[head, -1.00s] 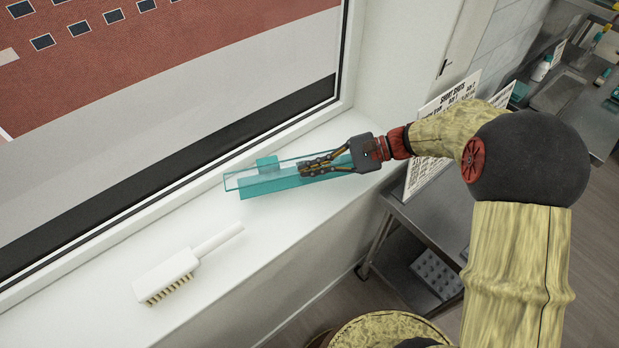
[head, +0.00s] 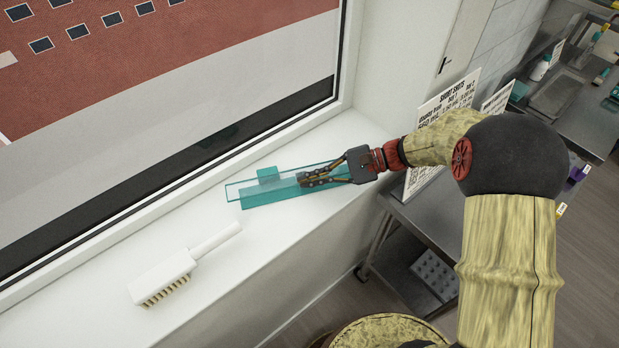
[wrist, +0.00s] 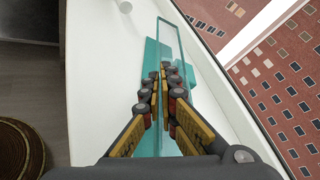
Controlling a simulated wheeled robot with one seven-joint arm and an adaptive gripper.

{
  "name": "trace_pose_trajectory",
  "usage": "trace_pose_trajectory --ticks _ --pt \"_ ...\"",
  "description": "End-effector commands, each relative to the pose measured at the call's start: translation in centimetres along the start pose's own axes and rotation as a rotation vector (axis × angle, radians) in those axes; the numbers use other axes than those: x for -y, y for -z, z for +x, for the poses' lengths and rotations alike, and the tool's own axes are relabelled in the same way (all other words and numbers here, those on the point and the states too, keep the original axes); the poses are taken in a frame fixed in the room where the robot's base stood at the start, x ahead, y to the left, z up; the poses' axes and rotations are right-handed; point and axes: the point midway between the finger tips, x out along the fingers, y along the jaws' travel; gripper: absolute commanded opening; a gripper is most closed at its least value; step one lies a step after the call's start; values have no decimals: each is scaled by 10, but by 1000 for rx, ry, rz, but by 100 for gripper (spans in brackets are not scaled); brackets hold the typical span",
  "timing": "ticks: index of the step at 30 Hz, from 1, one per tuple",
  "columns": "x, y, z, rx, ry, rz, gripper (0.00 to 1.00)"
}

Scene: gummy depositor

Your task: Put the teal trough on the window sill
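The teal trough (head: 285,192) is a long see-through channel with a small teal tab on its far side. It is level at the window sill (head: 330,140), lying lengthwise along it, and appears to rest on the white surface. My gripper (head: 306,181) reaches in from the right, its fingers nearly together at the trough's wall, toward its right end. In the wrist view the fingertips (wrist: 168,72) close around the thin wall of the trough (wrist: 151,55). The fingers hide part of the trough there.
A white brush (head: 165,277) with tan bristles lies on the sill to the left of the trough, apart from it. The window frame (head: 346,60) borders the sill behind. A printed sign (head: 447,103) and a metal cart (head: 415,225) stand to the right.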

Motion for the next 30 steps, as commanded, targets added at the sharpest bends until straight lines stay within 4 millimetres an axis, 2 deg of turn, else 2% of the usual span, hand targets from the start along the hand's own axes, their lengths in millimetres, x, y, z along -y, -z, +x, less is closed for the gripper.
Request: trace_pose_trajectory --ticks 2,13,23,30 --pt "1 0 0 0 1 -1 0" --pt "0 0 0 0 0 0 22" --pt "1 -1 0 0 0 0 23" --pt "9 -12 -8 1 0 1 23"
